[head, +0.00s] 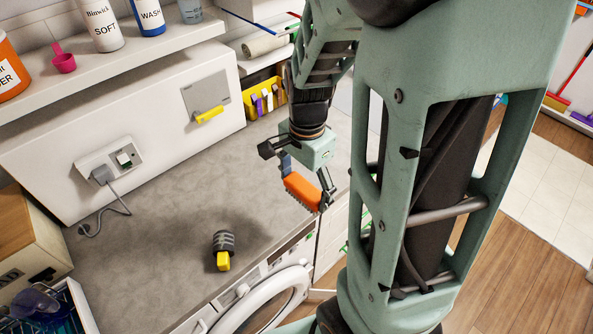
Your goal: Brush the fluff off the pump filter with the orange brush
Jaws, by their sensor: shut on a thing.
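The pump filter (223,243) lies on the grey worktop near its front edge, above the washing machine door. It has a dark, ribbed body with grey bands and a yellow end toward the front. Whether the grey is fluff is too small to tell. My gripper (308,187) is to the right of the filter and above it in the picture. It is shut on the orange brush (299,191), with a finger at each end of the orange part. The brush and the filter are apart. The brush's bristles cannot be made out clearly.
A white appliance (270,299) with a round door stands under the worktop (165,215). A wall socket with a plug and cable (101,175) is at left. A yellow bin (263,101) stands behind my gripper. Bare worktop surrounds the filter.

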